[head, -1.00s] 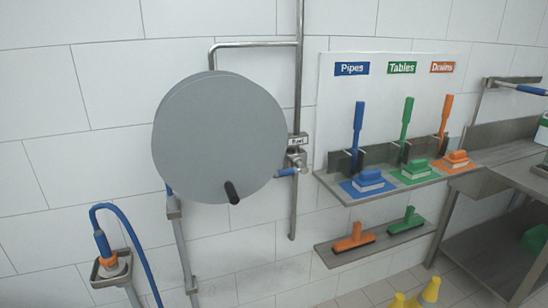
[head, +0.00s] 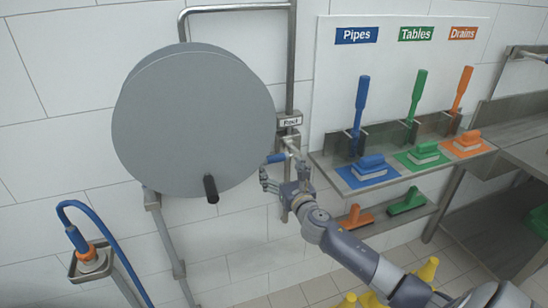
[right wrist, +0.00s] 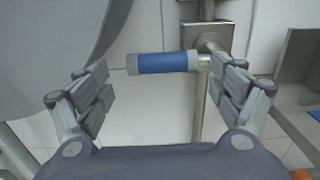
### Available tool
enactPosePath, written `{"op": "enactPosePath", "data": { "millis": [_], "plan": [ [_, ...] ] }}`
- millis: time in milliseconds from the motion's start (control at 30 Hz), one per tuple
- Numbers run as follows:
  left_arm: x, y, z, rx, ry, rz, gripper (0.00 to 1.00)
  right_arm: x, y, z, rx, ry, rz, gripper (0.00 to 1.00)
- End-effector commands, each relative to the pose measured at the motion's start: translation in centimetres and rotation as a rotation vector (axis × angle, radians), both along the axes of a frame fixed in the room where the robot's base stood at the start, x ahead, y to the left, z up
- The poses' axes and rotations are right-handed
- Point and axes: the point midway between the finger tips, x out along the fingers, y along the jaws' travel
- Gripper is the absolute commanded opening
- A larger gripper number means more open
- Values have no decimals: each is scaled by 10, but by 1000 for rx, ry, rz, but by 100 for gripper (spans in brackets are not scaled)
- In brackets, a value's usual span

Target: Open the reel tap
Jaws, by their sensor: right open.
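The reel tap's blue lever handle (head: 276,158) sticks out to the left from the valve (head: 291,140) on the steel pipe, under the label "Reel" (head: 290,122). The large grey hose reel (head: 195,120) is on the wall just left of it. My right gripper (head: 275,175) is open and just in front of and below the handle. In the right wrist view the blue handle (right wrist: 165,63) lies level between the two open fingers and ahead of them. I see no contact. My left gripper is not in view.
The reel's dark crank knob (head: 210,188) hangs left of my right gripper. A shelf of coloured brushes (head: 400,165) is to the right. A hose nozzle in a bracket (head: 88,258) is at lower left. Yellow cones (head: 428,270) stand on the floor at lower right.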

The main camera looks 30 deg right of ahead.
Motion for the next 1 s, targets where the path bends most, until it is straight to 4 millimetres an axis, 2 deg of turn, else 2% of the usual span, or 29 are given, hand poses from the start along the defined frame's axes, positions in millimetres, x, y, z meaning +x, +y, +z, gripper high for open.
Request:
{"op": "enactPosePath", "data": {
  "millis": [100,333,500,800,833,867,1000],
  "plan": [
    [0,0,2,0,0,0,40,20,-5,1,2,-1,-2,87],
    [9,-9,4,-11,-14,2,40,46,-11,0,3,-1,-1,87],
    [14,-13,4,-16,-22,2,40,54,-13,0,2,1,0,87],
    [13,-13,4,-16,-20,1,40,56,-13,0,1,1,1,87],
    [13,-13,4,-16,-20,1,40,56,-13,0,1,1,1,84],
    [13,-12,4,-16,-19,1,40,56,-13,0,1,1,1,78],
    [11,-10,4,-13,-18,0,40,56,-13,0,2,1,1,46]
  ]
}}
